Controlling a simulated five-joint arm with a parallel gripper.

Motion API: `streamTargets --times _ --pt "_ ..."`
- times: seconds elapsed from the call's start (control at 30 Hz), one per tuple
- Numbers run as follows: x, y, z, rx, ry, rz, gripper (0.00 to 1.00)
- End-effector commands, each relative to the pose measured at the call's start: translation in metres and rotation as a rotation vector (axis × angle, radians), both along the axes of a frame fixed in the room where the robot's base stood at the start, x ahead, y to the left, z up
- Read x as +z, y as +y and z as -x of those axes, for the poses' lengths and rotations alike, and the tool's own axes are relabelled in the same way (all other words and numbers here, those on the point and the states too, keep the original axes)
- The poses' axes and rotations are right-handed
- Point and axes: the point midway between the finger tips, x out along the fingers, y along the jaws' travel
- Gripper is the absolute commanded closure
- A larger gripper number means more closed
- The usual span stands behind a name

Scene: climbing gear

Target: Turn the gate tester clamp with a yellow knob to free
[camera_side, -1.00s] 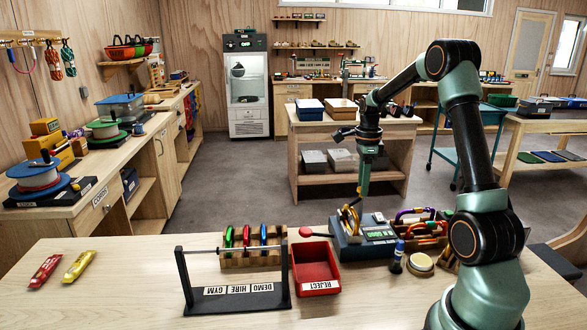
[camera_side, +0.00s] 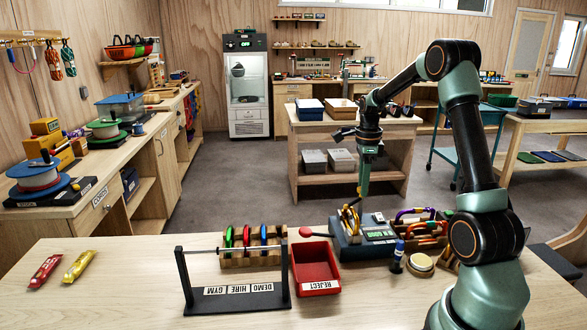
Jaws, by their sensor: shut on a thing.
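The gate tester (camera_side: 380,235) is a dark blue-grey box with a lit green display, right of the middle on the bench. A red-tipped lever (camera_side: 306,232) sticks out from its left side. At the box's left end is a small clamp area with yellow parts (camera_side: 349,217); the knob itself is too small to make out clearly. My gripper (camera_side: 362,193) points down from above, its tip at the top of this clamp area. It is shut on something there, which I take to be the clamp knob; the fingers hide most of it.
A red REJECT tray (camera_side: 316,268) and a rack of coloured carabiners (camera_side: 251,247) stand left of the tester. A dark stand with a bar (camera_side: 236,299) is in front. A marker (camera_side: 397,257) and a round tin (camera_side: 420,262) sit right. The bench's left part is mostly clear.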

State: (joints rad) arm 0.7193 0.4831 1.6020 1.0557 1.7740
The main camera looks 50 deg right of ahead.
Motion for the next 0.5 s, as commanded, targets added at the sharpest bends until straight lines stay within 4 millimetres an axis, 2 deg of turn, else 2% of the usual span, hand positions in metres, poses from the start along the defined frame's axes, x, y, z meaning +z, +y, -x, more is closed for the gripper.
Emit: streamTargets --times 0.27,0.5 --pt "0.0015 0.0005 0.0006 -0.129 0.003 -0.003 1.00" --pt "0.0017 0.0004 0.0006 -0.337 0.002 -0.002 1.00"
